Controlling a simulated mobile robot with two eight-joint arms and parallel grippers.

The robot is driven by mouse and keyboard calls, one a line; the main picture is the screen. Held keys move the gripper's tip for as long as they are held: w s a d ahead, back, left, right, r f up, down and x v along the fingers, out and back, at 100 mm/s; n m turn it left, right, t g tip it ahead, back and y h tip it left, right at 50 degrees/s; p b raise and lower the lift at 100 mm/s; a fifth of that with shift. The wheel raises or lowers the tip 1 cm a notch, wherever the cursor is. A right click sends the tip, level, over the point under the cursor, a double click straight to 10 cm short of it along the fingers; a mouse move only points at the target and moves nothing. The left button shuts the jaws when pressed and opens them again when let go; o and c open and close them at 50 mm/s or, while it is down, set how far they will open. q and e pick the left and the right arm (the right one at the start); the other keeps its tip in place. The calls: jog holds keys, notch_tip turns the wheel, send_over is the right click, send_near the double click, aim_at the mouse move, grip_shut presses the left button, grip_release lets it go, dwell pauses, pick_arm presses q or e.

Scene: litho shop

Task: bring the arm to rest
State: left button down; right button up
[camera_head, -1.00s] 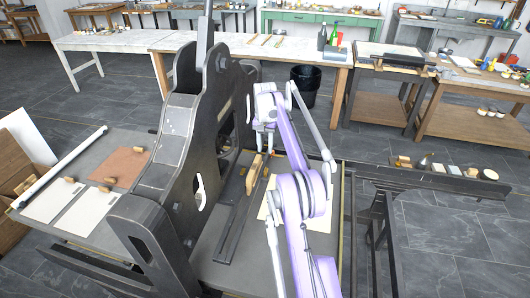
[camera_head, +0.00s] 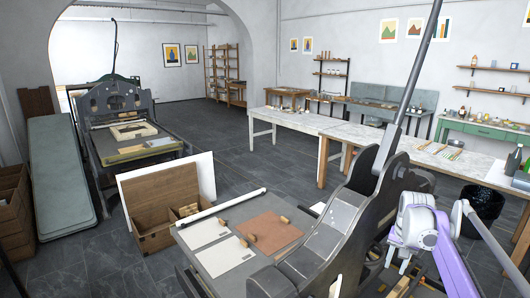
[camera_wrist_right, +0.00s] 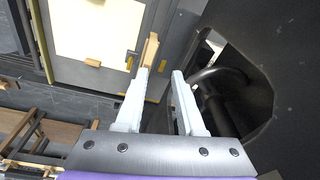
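My right arm, white and purple, is at the lower right of the head view, beside the dark press frame (camera_head: 345,215). My right gripper (camera_head: 398,264) points down there and is small and partly hidden by the arm. In the right wrist view, the two pale fingers of the right gripper (camera_wrist_right: 160,76) stand apart with nothing between them. A wooden piece (camera_wrist_right: 151,49) shows just beyond the left fingertip; I cannot tell whether they touch. My left gripper is in neither view.
The press's dark side plate (camera_wrist_right: 245,60) stands close on the right in the wrist view. The press bed (camera_head: 208,262) carries paper sheets, a brown sheet (camera_head: 268,231) and small wooden blocks. A wooden crate (camera_head: 150,205) stands beside it. Grey floor (camera_head: 240,160) is open behind.

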jog(key=s+a+r+n+t, duration=0.2)
jog(key=s+a+n, duration=0.2)
jog(key=s+a, duration=0.9)
jog(key=s+a+f+n+t, duration=0.1)
jog(key=s+a+f, duration=0.3)
jog(key=s, duration=0.4)
jog(key=s+a+f+n+t, duration=0.1)
jog(key=s+a+f+n, duration=0.1)
jog(key=s+a+f, duration=0.2)
jog(key=s+f, duration=0.2)
jog(key=s, duration=0.2)
jog(key=shift+n+t+y, duration=0.3)
jog(key=shift+t, duration=0.1)
